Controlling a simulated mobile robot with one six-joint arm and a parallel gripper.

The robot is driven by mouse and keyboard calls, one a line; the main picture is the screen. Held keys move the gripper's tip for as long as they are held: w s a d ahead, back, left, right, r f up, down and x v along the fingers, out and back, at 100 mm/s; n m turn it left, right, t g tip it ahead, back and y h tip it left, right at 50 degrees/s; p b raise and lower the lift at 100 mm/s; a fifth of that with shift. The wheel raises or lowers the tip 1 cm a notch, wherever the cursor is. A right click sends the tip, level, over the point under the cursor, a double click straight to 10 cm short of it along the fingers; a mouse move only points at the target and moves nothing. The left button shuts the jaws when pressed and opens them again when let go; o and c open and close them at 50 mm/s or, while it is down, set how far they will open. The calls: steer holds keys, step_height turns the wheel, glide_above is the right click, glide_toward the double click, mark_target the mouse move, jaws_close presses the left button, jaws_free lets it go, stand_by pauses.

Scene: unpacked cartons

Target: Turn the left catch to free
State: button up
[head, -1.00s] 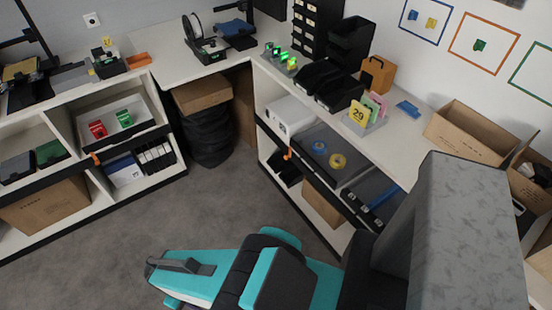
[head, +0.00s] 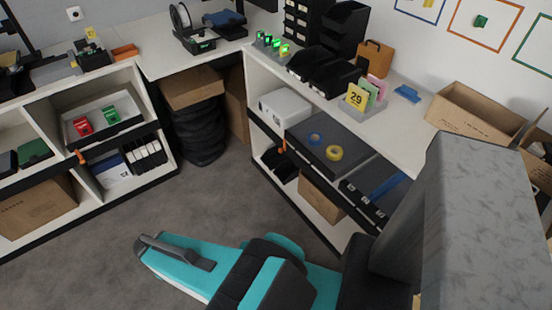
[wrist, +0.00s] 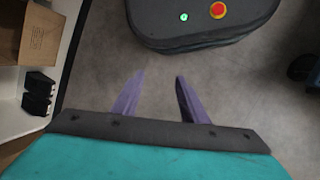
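A small orange catch (head: 81,157) sits on the dark front edge of the left shelf unit, below the tray with red and green items. A second orange catch (head: 283,146) sits on the dark front edge of the right shelf unit. Which way each one is turned is too small to tell. My gripper (wrist: 158,100) shows in the wrist view with its two purple fingers apart and nothing between them, above grey floor. In the head view my teal arm reaches left over the floor, well short of the left unit; the purple fingers do not show there. No catch shows in the wrist view.
A grey tray (head: 78,139) with red and green items lies in the left unit. A cardboard box (head: 192,90) rests on a dark round stack in the corner. Grey floor (head: 205,210) between the units is clear.

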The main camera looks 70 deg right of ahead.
steer(key=w+d+f+m+h+b, duration=0.1)
steer(key=w+d+m+h+b, duration=0.15)
steer(key=d+b, duration=0.65)
steer(key=w+d+f+m+h+b, duration=0.15)
steer(key=w+d+m+b, duration=0.25)
steer(key=d, duration=0.8)
steer(key=w+d+f+m+h+b, duration=0.1)
steer(key=w+d+f+m+b, duration=0.2)
steer(key=d+b, duration=0.6)
steer(key=s+d+r+m+g+h+b, duration=0.1)
steer(key=s+d+r+m+b, duration=0.2)
steer(key=d, duration=0.6)
steer(key=s+d+r+m+g+h+b, duration=0.1)
steer(key=s+d+r+m+h+b, duration=0.1)
steer(key=d+b, duration=0.5)
steer(key=s+d+r+m+g+h+b, duration=0.1)
steer(key=s+d+r+m+b, duration=0.3)
steer(key=d, duration=0.7)
steer(key=shift+s+d+r+m+h+b, duration=0.2)
steer(key=shift+s+r+m+h+b, duration=0.3)
steer(key=shift+m, duration=0.65)
steer(key=shift+r, duration=0.1)
steer(key=b+x, duration=0.3)
steer(key=x, duration=1)
steer(key=shift+s+d+f+b, duration=0.15)
steer(key=shift+s+f+b, duration=0.15)
steer(key=shift+s+f, duration=0.05)
steer(key=shift+y, duration=0.3)
jaws_close()
